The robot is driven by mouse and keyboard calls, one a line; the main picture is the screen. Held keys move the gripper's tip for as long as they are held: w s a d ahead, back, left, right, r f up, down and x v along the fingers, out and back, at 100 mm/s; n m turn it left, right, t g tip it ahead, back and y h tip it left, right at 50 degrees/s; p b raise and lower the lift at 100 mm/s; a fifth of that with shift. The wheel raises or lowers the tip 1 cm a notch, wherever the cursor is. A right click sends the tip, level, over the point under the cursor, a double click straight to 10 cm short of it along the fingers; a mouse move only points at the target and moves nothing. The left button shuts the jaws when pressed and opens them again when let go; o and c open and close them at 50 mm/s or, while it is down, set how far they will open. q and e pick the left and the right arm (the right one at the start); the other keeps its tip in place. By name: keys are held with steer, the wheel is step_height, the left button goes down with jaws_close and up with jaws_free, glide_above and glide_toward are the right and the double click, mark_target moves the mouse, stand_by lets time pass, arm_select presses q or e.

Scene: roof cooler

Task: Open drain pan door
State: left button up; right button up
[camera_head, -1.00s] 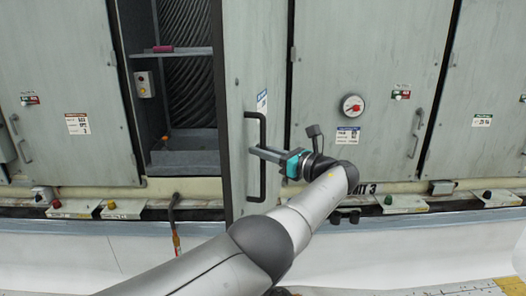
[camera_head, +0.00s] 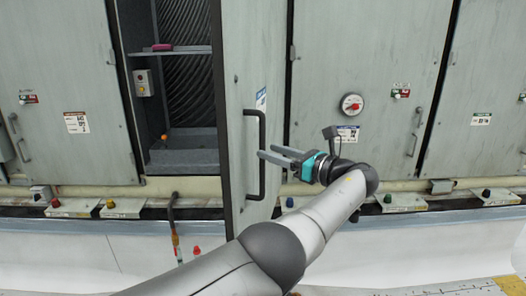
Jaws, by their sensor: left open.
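The drain pan door (camera_head: 241,100) is a tall grey panel standing ajar beside a dark open compartment (camera_head: 185,100). It carries a black vertical bar handle (camera_head: 261,160). My left gripper (camera_head: 264,154) is open, its two grey fingers apart and pointing left toward the handle. The fingertips overlap the handle's right edge in the picture; I cannot tell whether they touch it. My right gripper is not in view.
Inside the compartment are a shelf with a pink item (camera_head: 162,47), a switch box (camera_head: 143,83) and a grey pan (camera_head: 184,160). Closed panels stand on both sides, one with a round gauge (camera_head: 351,104). A low ledge with small boxes (camera_head: 405,202) runs below.

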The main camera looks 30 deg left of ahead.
arm_select(q)
steer(key=b+v, duration=0.3)
steer(key=v, duration=0.8)
steer(key=shift+b, duration=0.3)
steer(key=shift+s+d, duration=0.15)
